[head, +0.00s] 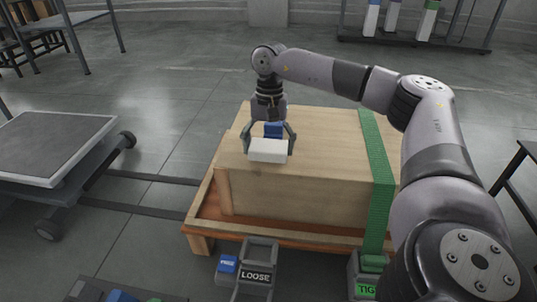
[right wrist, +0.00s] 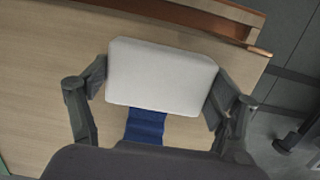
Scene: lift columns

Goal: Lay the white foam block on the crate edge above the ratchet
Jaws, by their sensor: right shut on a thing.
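The white foam block (head: 268,151) is between the fingers of my right gripper (head: 269,143), at the near edge of the wooden crate's top (head: 315,130), towards its left end. In the right wrist view the foam block (right wrist: 160,77) sits between both fingers of the gripper (right wrist: 158,90). I cannot tell whether its underside touches the crate. A blue strap (head: 274,130) shows behind the block. A grey ratchet marked LOOSE (head: 259,262) stands below the crate's near side, with a blue piece (head: 228,264) beside it. My left gripper is not in view.
A green strap (head: 374,150) crosses the crate on the right, down to a part with a green label (head: 366,290). The crate rests on an orange-brown pallet (head: 207,205). A wheeled cart (head: 62,150) stands at left, a dark table (head: 524,165) at right.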

